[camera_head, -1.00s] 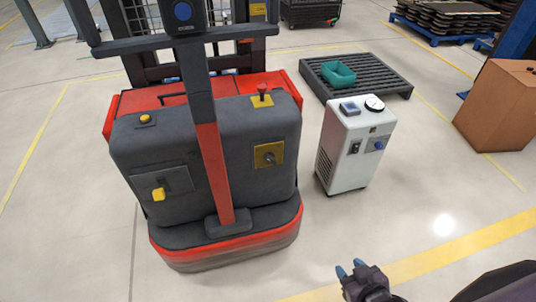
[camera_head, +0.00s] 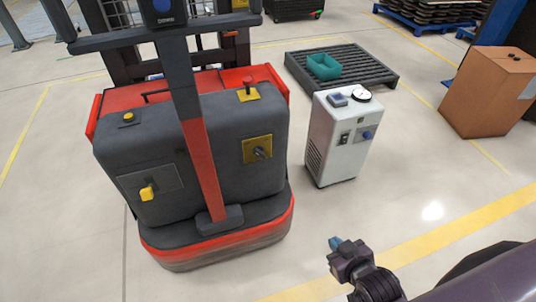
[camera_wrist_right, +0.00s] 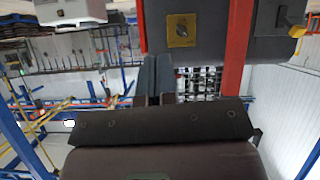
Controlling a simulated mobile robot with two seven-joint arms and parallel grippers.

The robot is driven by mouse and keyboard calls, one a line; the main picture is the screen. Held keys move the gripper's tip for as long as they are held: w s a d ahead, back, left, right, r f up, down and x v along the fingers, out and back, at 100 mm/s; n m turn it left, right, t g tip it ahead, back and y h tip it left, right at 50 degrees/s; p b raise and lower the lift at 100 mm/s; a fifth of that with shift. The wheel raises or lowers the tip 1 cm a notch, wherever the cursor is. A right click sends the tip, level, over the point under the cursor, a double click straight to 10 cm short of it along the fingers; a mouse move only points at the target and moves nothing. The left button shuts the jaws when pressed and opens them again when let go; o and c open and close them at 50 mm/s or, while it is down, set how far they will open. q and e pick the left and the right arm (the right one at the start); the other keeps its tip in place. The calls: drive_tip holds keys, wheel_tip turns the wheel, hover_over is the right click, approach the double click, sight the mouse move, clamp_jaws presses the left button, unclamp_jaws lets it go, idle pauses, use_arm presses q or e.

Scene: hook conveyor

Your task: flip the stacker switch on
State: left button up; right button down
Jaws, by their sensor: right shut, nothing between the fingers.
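The red and dark grey stacker (camera_head: 245,178) stands left of centre in the head view, behind its upright mast. A dark switch (camera_head: 263,152) sits on a yellow plate (camera_head: 250,150) on its front, right of the mast. In the right wrist view the yellow plate (camera_wrist_right: 182,30) shows at the top, beyond the fingers. My right gripper (camera_head: 336,243) is shut and empty, in front of the stacker and to the right of it, clear of the switch. Its fingers (camera_wrist_right: 155,75) also show together in the wrist view. My left gripper is out of view.
A white box-shaped machine (camera_head: 336,142) with a gauge on top stands right of the stacker. Behind it is a grey pallet (camera_head: 375,72) with a teal bin (camera_head: 323,67). A cardboard box (camera_head: 490,90) stands at the right. The floor in front of the white machine is clear.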

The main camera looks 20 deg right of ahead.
use_arm(q)
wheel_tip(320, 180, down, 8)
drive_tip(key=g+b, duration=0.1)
drive_tip(key=b, duration=0.8)
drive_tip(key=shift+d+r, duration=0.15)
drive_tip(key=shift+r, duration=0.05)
use_arm(e)
drive_tip(key=w+d+m+y, duration=0.1)
drive_tip(key=w+m+y, duration=0.1)
drive_tip(key=w, duration=0.8)
drive_tip(key=w+d+r+m+g+y, duration=0.1)
drive_tip(key=w+d+m+y, duration=0.1)
drive_tip(key=w, duration=0.9)
drive_tip(key=w+d+r+m+y, duration=0.1)
drive_tip(key=w+d+y, duration=0.1)
drive_tip(key=w, duration=0.9)
drive_tip(key=shift+r+m+g+y, duration=0.15)
drive_tip(key=shift+m+g+y, duration=0.25)
drive_tip(key=shift+y, duration=0.4)
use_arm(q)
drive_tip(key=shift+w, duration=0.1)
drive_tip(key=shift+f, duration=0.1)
use_arm(e)
drive_tip(key=shift+w+a, duration=0.1)
